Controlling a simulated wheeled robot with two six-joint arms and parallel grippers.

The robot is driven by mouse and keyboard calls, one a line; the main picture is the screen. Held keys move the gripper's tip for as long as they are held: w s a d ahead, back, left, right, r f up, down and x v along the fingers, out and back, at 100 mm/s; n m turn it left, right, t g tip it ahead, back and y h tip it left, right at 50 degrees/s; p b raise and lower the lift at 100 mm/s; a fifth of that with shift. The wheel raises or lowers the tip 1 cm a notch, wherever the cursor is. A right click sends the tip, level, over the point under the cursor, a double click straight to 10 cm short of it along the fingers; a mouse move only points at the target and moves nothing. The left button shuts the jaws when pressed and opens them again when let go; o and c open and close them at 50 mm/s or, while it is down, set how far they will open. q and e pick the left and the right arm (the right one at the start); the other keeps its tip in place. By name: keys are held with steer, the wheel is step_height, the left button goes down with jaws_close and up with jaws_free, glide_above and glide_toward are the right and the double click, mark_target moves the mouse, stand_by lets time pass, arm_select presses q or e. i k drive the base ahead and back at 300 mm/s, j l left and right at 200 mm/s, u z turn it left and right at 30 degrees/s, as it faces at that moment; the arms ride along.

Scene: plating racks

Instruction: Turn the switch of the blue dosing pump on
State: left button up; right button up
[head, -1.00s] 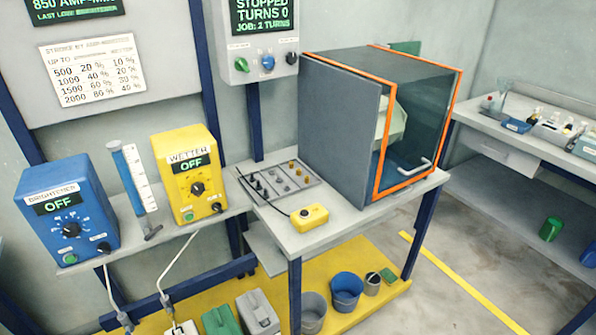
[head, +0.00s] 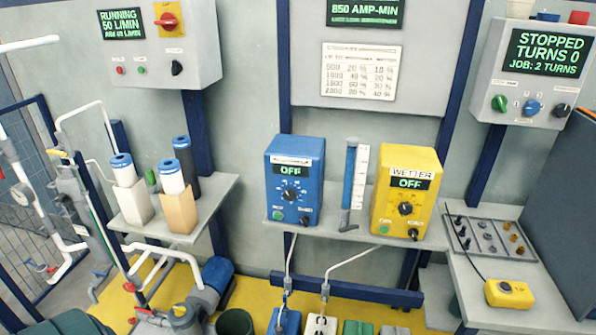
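The blue dosing pump (head: 294,165) stands on a grey shelf (head: 345,228) in the middle of the head view. Its display reads OFF. A dark dial with white marks sits on its front. Below the dial are a green button (head: 277,215) at lower left and a small dark switch (head: 304,220) at lower right. The label above the display is too blurred to read surely. Neither of my grippers is in view.
A yellow WETTER pump (head: 407,195), also reading OFF, and a blue measuring tube (head: 350,185) stand right of the blue pump. Filter cartridges (head: 172,178) stand on a shelf at left. Pipes and a pump unit fill the lower left. A yellow button box (head: 509,293) lies on the right bench.

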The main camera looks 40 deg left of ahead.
mark_target(304, 220)
steer(key=u, duration=1.15)
